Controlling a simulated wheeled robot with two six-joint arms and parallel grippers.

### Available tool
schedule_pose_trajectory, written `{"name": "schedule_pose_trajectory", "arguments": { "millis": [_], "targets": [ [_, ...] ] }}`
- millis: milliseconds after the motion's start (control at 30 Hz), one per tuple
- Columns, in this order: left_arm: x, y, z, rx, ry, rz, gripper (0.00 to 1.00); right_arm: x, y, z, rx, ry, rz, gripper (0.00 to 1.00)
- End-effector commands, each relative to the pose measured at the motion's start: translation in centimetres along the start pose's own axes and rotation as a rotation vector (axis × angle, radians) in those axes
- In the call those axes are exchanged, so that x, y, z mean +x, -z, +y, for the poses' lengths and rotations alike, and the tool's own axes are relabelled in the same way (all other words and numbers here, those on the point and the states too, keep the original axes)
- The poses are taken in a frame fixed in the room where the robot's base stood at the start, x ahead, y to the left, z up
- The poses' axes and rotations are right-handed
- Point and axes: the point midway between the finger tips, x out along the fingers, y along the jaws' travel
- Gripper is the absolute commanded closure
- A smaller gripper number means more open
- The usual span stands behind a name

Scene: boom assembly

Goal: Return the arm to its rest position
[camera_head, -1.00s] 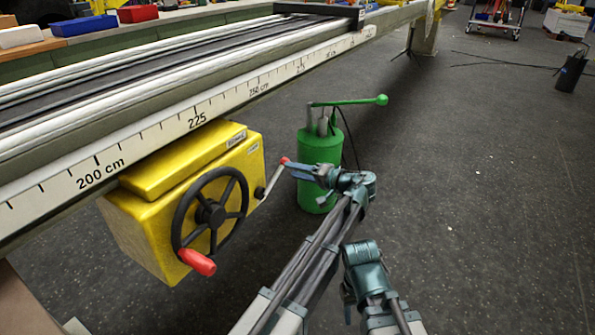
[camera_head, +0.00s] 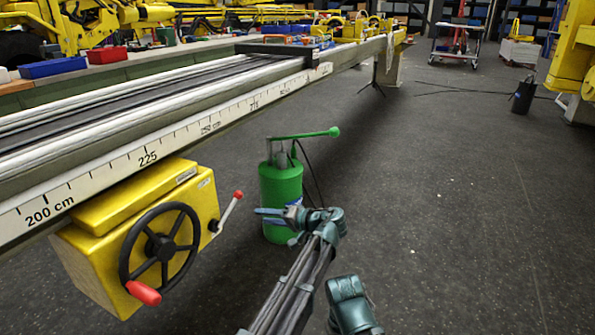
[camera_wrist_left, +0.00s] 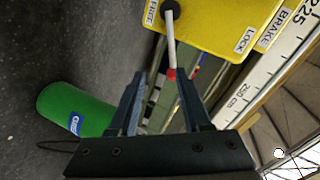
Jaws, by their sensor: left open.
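My left arm reaches in from the bottom of the head view. Its left gripper (camera_head: 262,216) is open and empty, just right of and below the red knob (camera_head: 238,194) of the brake lever, apart from it. The lever (camera_head: 226,212) sticks up and to the right from the yellow brake box (camera_head: 95,255). In the left wrist view the open fingers (camera_wrist_left: 160,84) point toward the red knob (camera_wrist_left: 171,74), with nothing between them. The "FREE" and "LOCK" labels show on the box there.
A black handwheel (camera_head: 160,247) with a red handle is on the box's front. A green pump (camera_head: 281,190) with a long handle stands behind the gripper. The scaled boom rail (camera_head: 150,158) runs above the box. The dark floor (camera_head: 450,220) at right is open.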

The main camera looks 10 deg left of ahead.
Motion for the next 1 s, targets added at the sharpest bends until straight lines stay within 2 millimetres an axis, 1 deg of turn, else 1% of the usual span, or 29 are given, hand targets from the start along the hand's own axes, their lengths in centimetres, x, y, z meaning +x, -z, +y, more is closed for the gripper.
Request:
{"name": "schedule_pose_trajectory", "arguments": {
  "millis": [33, 67, 100, 167, 200, 300, 400, 500, 600, 800, 900, 1000],
  "targets": [
    [1.0, -2.9, 0.2, 0.008, -0.059, -0.047, 0.52, 0.0, 0.0, 0.0, 0.000, 0.000, 0.000, 0.50],
    [1.5, -4.6, 0.6, 0.013, -0.107, -0.080, 0.52, 0.0, 0.0, 0.0, 0.000, 0.000, 0.000, 0.50],
    [2.1, -7.0, 1.3, 0.020, -0.180, -0.126, 0.52, 0.0, 0.0, 0.0, 0.000, 0.000, 0.000, 0.50],
    [2.6, -10.7, 2.4, 0.030, -0.301, -0.195, 0.52, 0.0, 0.0, 0.0, 0.000, 0.000, 0.000, 0.50],
    [2.6, -13.0, 3.2, 0.034, -0.383, -0.236, 0.52, 0.0, 0.0, 0.0, 0.000, 0.000, 0.000, 0.50],
    [1.9, -17.5, 4.9, 0.035, -0.572, -0.316, 0.52, 0.0, 0.0, 0.0, 0.000, 0.000, 0.000, 0.50],
    [0.7, -20.4, 6.0, 0.030, -0.717, -0.364, 0.52, 0.0, 0.0, 0.0, 0.000, 0.000, 0.000, 0.50],
    [-0.6, -22.5, 6.8, 0.020, -0.833, -0.395, 0.52, 0.0, 0.0, 0.0, 0.000, 0.000, 0.000, 0.50],
    [-1.8, -24.0, 7.3, 0.009, -0.931, -0.415, 0.52, 0.0, 0.0, 0.0, 0.000, 0.000, 0.000, 0.50],
    [-4.4, -26.4, 7.8, -0.019, -1.102, -0.440, 0.52, 0.0, 0.0, 0.0, 0.000, 0.000, 0.000, 0.50],
    [-5.8, -27.4, 7.9, -0.036, -1.183, -0.446, 0.52, 0.0, 0.0, 0.0, 0.000, 0.000, 0.000, 0.50],
    [-7.9, -26.5, 7.2, 0.018, -1.189, -0.429, 0.52, -1.6, -0.1, 0.2, -0.001, 0.000, 0.000, 0.50]
  ]
}}
